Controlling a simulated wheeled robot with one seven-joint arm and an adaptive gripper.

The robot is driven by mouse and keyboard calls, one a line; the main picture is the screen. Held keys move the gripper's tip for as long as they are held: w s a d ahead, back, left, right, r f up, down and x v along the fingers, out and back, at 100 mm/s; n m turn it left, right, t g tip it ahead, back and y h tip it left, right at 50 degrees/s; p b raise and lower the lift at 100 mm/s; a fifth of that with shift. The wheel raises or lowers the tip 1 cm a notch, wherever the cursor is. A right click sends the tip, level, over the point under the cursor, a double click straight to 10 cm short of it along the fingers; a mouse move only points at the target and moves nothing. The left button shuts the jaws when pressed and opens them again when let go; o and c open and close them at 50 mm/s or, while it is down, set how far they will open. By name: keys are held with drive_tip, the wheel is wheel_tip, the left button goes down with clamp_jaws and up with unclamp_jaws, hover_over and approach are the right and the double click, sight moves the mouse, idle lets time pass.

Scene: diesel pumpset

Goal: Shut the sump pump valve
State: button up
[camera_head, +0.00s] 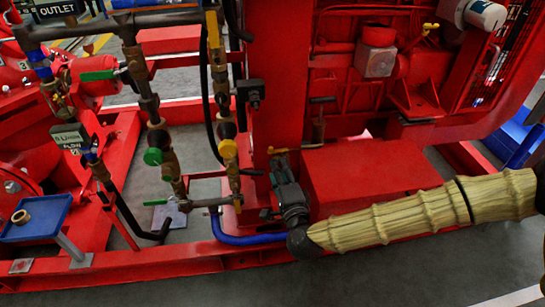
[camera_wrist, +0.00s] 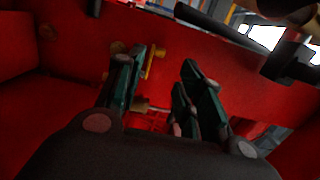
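My gripper (camera_head: 279,166) is low at the red frame in the head view, its fingers close to a small yellow lever (camera_head: 276,150). In the wrist view my gripper (camera_wrist: 165,75) is open, with the fingers spread apart. A yellow lever (camera_wrist: 156,62) on a brass fitting shows beyond and between the fingers, against a red panel. I cannot tell whether a finger touches it. No label names the sump pump valve; this lever may be it. The valve body is partly hidden behind my gripper.
A red box (camera_head: 365,175) lies right of my gripper. A blue hose (camera_head: 245,239) runs below. A blue tray (camera_head: 36,217) is at the lower left.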

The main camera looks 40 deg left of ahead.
sight(271, 150)
drive_tip(key=b+x, duration=0.2)
drive_tip(key=x, duration=0.6)
drive_tip(key=shift+a, duration=0.1)
clamp_jaws()
